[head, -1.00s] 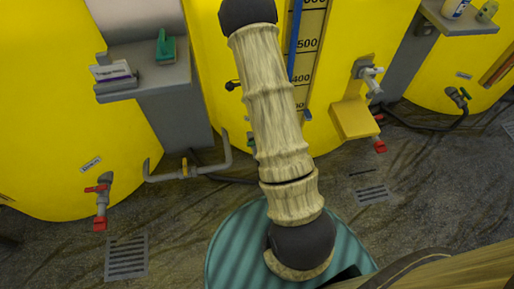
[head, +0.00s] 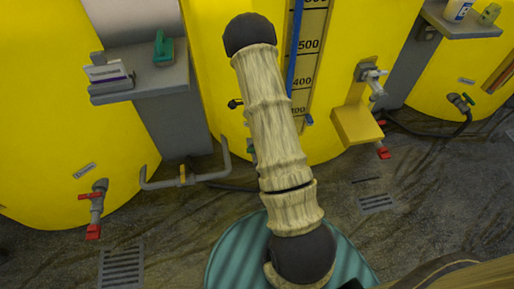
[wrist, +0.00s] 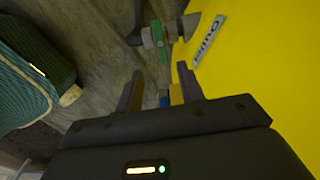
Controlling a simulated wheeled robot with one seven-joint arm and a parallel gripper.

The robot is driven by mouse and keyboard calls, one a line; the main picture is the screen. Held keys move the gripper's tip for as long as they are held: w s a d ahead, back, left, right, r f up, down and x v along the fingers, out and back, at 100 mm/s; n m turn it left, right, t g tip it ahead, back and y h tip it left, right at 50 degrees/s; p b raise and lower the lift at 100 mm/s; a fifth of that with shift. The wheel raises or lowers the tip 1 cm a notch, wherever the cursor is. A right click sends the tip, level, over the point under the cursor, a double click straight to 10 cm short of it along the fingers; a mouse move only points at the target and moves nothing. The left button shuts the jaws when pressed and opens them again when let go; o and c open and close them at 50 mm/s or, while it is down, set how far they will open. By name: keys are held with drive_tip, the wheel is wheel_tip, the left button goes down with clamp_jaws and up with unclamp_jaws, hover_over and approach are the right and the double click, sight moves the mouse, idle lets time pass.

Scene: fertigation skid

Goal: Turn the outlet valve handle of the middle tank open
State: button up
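The middle tank (head: 210,60) is yellow with a level scale, behind my arm in the head view. In the wrist view, a grey outlet valve with a green handle (wrist: 158,38) stands beside a yellow tank wall (wrist: 270,80) with an "Outlet" label (wrist: 208,42). My gripper (wrist: 160,70) is open, its two fingers apart and pointing towards the valve. The handle lies just beyond the fingertips, roughly in line with the gap, and appears apart from them. In the head view my arm hides the gripper and most of this valve.
A grey pipe (head: 190,178) runs low between the left and middle tanks. A yellow box (head: 357,124) and tap (head: 371,76) stick out right of my arm. Floor drains (head: 122,268) lie in front.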

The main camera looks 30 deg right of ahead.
wheel_tip(320, 180, down, 12)
drive_tip(key=b, duration=0.5)
drive_tip(key=shift+f, duration=0.2)
drive_tip(key=shift+c, duration=0.5)
clamp_jaws()
